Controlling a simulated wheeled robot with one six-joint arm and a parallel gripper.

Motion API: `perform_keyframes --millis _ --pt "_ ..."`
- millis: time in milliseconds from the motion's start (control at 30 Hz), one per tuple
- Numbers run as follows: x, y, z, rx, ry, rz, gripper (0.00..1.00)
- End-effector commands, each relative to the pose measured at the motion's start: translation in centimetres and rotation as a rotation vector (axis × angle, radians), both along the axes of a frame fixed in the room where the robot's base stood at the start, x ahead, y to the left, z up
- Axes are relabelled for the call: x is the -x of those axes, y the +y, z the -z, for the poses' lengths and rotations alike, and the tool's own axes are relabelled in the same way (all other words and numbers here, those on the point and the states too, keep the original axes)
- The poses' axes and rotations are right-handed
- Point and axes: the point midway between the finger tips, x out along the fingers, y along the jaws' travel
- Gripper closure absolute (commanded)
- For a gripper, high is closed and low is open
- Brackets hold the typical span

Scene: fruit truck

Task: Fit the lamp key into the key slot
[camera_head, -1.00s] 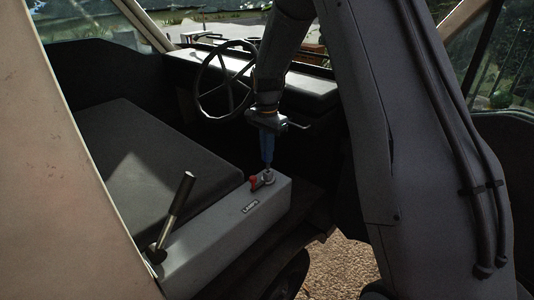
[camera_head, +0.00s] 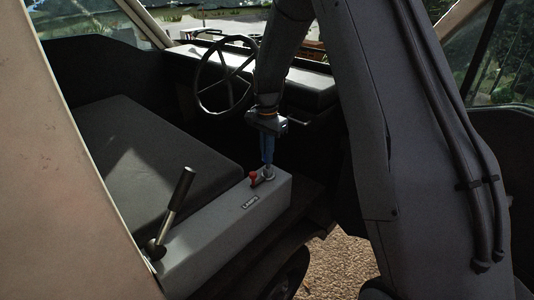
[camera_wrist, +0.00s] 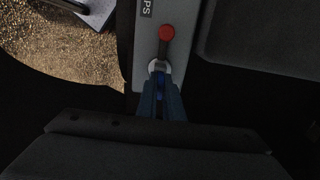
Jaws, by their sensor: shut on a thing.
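My gripper (camera_head: 268,165) points down over the end of the grey console, with its blue fingers close together. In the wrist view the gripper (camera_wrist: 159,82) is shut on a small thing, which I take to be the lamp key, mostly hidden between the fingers. The fingertips are right at a pale metal ring, the key slot (camera_wrist: 154,65), which also shows in the head view (camera_head: 270,177). I cannot tell how deep the key sits in it. A red-knobbed lever (camera_head: 253,176) stands just beside the slot; its red knob (camera_wrist: 166,32) shows in the wrist view.
The grey console (camera_head: 220,215) carries a LAMPS label (camera_head: 250,202). A black-handled lever (camera_head: 178,200) rises from its near end. A dark seat (camera_head: 140,150) lies left of it. The steering wheel (camera_head: 226,80) and dashboard (camera_head: 305,88) are beyond my gripper.

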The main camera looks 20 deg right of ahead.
Motion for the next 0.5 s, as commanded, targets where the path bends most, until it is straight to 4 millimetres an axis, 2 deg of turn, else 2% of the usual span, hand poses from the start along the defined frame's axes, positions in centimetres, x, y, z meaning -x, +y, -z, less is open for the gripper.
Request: perform_keyframes --millis 467,500 --pt "-0.01 0.01 1.15 0.0 0.0 0.0 1.0" --pt "-0.01 0.01 1.14 0.0 0.0 0.0 0.9"
